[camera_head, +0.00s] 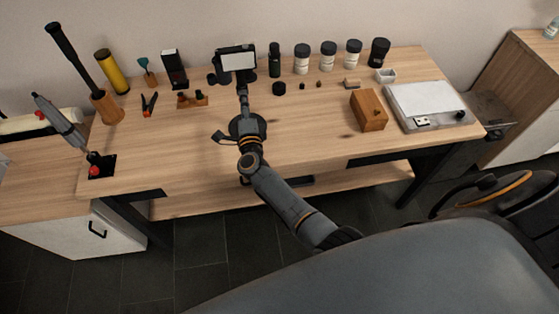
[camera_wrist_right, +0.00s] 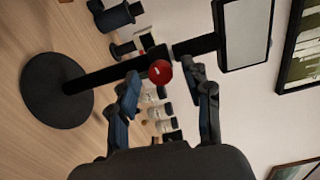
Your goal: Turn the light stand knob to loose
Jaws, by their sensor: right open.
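The light stand shows in the right wrist view with a round black base (camera_wrist_right: 56,90), a dark post, a red round knob (camera_wrist_right: 160,71) and a pale light panel (camera_wrist_right: 247,33). The panel also shows in the head view (camera_head: 238,61), at the back of the table. My right gripper (camera_wrist_right: 166,92) is open, its two fingers apart, with the knob seen between and just beyond the fingertips. I cannot tell whether a finger touches the knob. In the head view my right arm and gripper hide much of the stand. My left gripper is not in view.
The wooden table (camera_head: 320,125) holds several jars (camera_head: 328,56) at the back and a small wooden block (camera_head: 368,110) and a white scale (camera_head: 428,106) to the right. Tools and a yellow cylinder (camera_head: 112,72) stand to the left. The front middle is mostly clear.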

